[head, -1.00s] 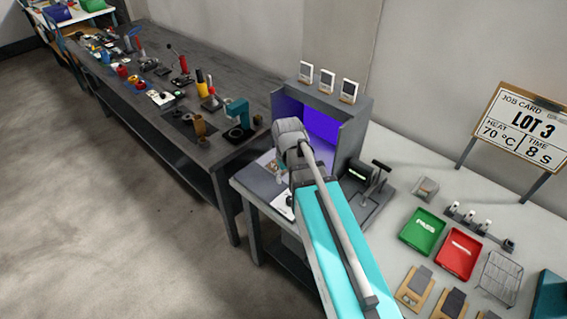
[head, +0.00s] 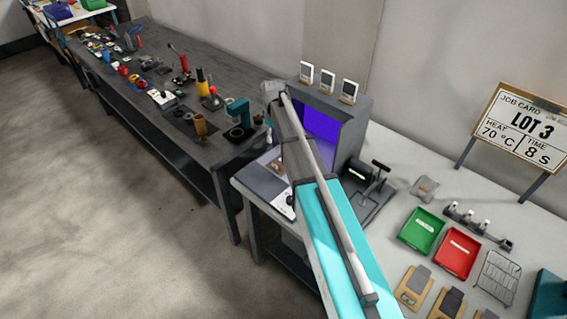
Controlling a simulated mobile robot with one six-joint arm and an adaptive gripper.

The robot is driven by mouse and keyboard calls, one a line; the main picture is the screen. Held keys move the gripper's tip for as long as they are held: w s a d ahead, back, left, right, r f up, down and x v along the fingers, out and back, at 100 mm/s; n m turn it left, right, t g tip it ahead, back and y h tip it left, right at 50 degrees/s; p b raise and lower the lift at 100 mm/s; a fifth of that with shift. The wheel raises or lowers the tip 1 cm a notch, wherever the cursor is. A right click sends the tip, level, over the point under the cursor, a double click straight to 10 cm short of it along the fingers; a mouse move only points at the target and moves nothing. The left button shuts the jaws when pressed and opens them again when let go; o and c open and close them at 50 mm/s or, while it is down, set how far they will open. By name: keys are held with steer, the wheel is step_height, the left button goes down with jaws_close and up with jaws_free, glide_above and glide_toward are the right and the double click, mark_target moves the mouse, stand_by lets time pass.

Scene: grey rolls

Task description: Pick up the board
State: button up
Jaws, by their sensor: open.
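My arm reaches from the bottom of the head view up over the bench, its far joint beside the blue-lit booth. My gripper is hidden behind the arm, so its place relative to any board cannot be told. Several small wooden boards with dark grey pads lie at the front of the white bench, one at the left (head: 412,288) and one beside it (head: 449,304). A flat grey piece (head: 262,181) lies on the bench left of my arm, partly covered by it. I cannot tell which of these is the task's board.
The grey booth (head: 357,125) stands behind my arm, with a lever press (head: 372,182) to its right. A green tray (head: 422,231), a red tray (head: 456,253) and a wire rack (head: 497,279) stand further right. A dark workbench (head: 160,60) with many tools runs left.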

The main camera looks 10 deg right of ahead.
mark_target(276, 162)
steer(key=shift+f, duration=0.1)
step_height(276, 162, down, 8)
steer(key=b, duration=0.8)
steer(key=shift+f+b, duration=0.2)
steer(key=shift+b, duration=0.1)
stand_by(0.3)
steer(key=f+b, duration=0.3)
steer(key=shift+s+d+f, duration=0.1)
steer(key=shift+s+f, duration=0.1)
steer(key=shift+s, duration=0.15)
steer(key=shift+f+b, duration=0.9)
steer(key=shift+b, duration=0.25)
jaws_close()
